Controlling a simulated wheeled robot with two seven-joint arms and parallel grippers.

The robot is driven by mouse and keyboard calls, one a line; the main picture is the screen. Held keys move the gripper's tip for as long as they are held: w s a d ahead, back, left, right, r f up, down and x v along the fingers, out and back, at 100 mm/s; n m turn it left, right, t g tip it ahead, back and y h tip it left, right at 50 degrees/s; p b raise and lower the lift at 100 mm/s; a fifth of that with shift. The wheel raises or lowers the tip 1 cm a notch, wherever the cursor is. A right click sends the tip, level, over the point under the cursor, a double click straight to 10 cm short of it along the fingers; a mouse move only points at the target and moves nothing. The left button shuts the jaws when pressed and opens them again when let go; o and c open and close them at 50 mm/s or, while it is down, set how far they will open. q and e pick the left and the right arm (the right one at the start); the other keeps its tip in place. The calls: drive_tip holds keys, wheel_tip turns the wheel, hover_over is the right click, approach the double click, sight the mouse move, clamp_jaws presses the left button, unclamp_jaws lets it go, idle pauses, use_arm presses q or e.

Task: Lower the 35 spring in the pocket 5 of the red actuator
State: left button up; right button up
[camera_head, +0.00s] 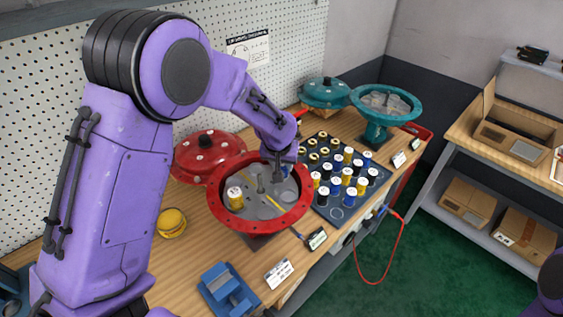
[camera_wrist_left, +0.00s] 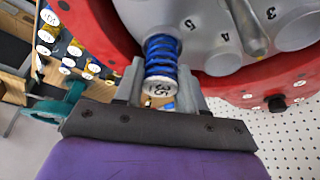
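The red actuator (camera_head: 222,213) stands open on the bench, its grey inside showing round pockets. My left gripper (camera_head: 288,168) is over its far right side in the head view. In the left wrist view the left gripper (camera_wrist_left: 161,88) is shut on the 35 spring (camera_wrist_left: 162,58), a blue coil with a white cap marked 35. The spring is beside the number 5 on the grey plate (camera_wrist_left: 215,20); I cannot tell how deep its far end sits. Numbers 4 and 3 also show. A yellow spring (camera_head: 235,198) stands in another pocket. The right gripper is out of view.
A dark tray of blue, black and yellow springs (camera_head: 345,185) is right of the actuator. A red cover (camera_head: 208,150) lies behind it. A teal actuator (camera_head: 385,103) and teal cover (camera_head: 325,92) stand farther back. A blue fixture (camera_head: 228,290) is in front.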

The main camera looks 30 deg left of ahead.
use_arm(q)
drive_tip(key=o, duration=0.4)
drive_tip(key=b+v, duration=0.2)
drive_tip(key=v, duration=0.8)
drive_tip(key=shift+s+r, duration=0.1)
drive_tip(key=shift+r, duration=0.15)
drive_tip(key=shift+s, duration=0.1)
